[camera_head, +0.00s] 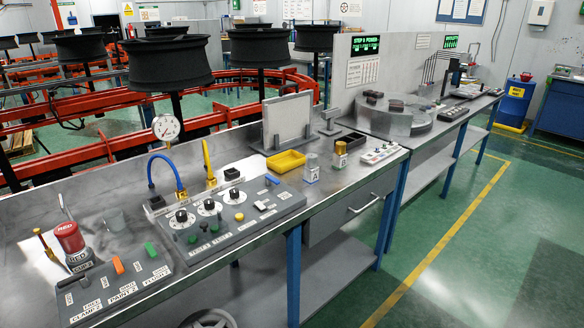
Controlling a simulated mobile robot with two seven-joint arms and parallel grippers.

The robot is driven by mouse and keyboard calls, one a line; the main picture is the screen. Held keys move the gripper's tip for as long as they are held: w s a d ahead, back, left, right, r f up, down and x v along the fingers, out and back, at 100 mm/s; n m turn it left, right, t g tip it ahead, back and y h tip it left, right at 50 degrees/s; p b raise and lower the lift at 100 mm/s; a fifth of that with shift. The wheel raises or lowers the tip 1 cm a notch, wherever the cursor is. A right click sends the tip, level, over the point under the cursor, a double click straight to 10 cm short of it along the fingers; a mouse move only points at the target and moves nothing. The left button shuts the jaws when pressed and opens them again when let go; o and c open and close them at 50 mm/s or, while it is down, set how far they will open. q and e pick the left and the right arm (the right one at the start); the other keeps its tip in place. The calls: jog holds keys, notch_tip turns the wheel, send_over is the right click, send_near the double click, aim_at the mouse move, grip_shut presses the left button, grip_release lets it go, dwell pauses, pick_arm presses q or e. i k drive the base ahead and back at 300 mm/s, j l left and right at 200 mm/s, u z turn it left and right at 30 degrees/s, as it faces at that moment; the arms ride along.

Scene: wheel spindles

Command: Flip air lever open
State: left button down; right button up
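A metal workbench (345,195) runs from the lower left to the back right. A yellow upright lever (207,160) stands on a small yellow base behind the dark grey control panel (265,222). It is probably the air lever, but I cannot read a label on it. A curved blue hose (167,163) and a round white pressure gauge (166,128) stand to its left. Neither of my grippers shows in this view.
A second panel (118,290) with orange and green switches lies at the front left. A red-capped can (69,238) and a brass-coloured stick stand behind it. A yellow tray (286,163) lies farther right. Black wheels (166,64) on spindles stand behind the bench.

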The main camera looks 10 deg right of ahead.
aim_at(268, 179)
jog(key=i+l, duration=0.65)
jog(key=l, duration=0.2)
jog(key=i+l, duration=0.3)
jog(key=l+u, duration=0.05)
jog(key=l, duration=0.05)
